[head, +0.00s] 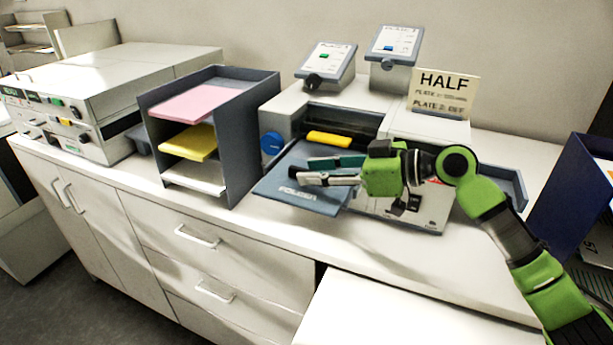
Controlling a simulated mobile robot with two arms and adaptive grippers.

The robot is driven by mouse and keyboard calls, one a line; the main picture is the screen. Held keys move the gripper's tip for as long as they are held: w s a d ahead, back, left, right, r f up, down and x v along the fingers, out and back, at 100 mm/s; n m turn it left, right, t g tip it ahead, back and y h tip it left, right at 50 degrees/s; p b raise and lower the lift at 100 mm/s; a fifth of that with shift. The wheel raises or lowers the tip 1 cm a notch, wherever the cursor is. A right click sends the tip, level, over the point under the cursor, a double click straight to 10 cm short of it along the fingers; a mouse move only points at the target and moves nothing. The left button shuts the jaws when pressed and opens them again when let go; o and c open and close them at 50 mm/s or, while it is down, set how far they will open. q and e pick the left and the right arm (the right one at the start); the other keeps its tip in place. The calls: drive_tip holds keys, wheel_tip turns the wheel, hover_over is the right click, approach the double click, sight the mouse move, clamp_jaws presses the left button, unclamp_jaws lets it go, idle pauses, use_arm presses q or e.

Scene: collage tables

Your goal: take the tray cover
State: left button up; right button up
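A flat blue-grey panel (275,187) with lettering that starts "FOLD" juts out from the front left of a folding machine (411,204). It looks like the tray cover, but I cannot tell for sure. My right gripper (310,171) reaches in from the right, its two fingers pointing left over this panel. The fingers are apart with a gap between them, and nothing shows held. They hide part of the panel, and I cannot tell whether they touch it. My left gripper is not in view.
A yellow bar (329,139) lies in the machine's opening. A "HALF" sign (443,91) and two tilted control panels stand behind. A grey paper rack (232,139) stands close on the left, a dark blue box (572,190) on the right. The front counter strip is clear.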

drive_tip(key=shift+d, duration=0.1)
clamp_jaws()
